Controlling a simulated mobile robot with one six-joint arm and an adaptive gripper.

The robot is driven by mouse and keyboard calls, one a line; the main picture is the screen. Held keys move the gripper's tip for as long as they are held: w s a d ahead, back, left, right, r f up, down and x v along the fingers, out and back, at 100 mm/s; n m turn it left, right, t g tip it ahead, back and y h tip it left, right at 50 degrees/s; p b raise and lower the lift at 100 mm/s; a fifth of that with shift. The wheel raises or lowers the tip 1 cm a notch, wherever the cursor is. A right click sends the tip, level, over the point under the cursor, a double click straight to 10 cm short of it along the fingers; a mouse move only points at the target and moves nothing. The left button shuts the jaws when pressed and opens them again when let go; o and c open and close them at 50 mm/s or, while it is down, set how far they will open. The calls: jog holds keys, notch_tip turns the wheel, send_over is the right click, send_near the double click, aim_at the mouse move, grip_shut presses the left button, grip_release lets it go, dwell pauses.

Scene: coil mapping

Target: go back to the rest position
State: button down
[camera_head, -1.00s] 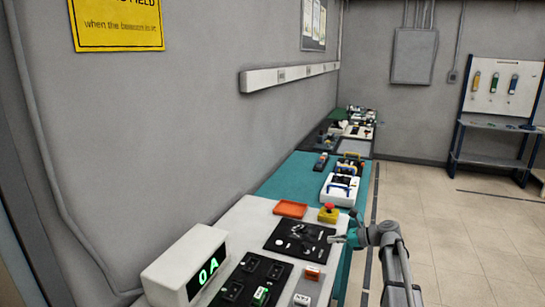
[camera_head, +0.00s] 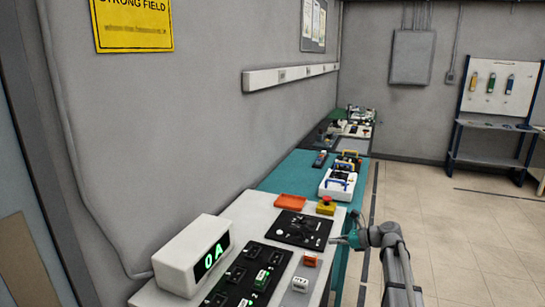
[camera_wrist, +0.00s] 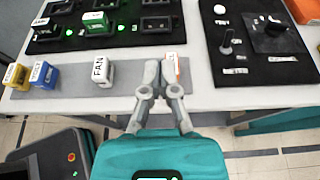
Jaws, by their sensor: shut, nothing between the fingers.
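My gripper (camera_wrist: 160,72) is shut and empty; its two grey fingertips meet in the wrist view. In the head view, my gripper (camera_head: 336,241) is at the bench's right edge, beside the black knob panel (camera_head: 300,229). An orange-and-white block (camera_wrist: 174,66) is partly hidden behind one finger in the wrist view; I cannot tell if they touch. A white block marked FAN (camera_wrist: 102,70) stands to its left on a grey strip.
A blue block (camera_wrist: 44,74) and a yellow block (camera_wrist: 14,75) stand further left. A display (camera_head: 195,256) reads 0A. A red-topped yellow button (camera_head: 326,206) stands behind the knob panel. Open floor (camera_head: 450,240) lies right.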

jog(key=s+a+f+n+g+h+p, duration=0.1)
jog(key=s+a+f+n+g+h, duration=0.2)
jog(key=s+n, duration=0.35)
jog(key=s+a+f+n+g+h, duration=0.1)
jog(key=s+a+f+n+h, duration=0.3)
jog(key=s, duration=0.3)
jog(key=s+d+f+n+h, duration=0.1)
jog(key=s+n+h, duration=0.2)
jog(key=s+n, duration=0.3)
jog(key=s+d+f+n+g+h+p, duration=0.1)
jog(key=s+d+n+h, duration=0.1)
jog(key=s+n, duration=0.3)
jog(key=shift+s+f+n+h, duration=0.4)
jog(key=shift+n, duration=0.05)
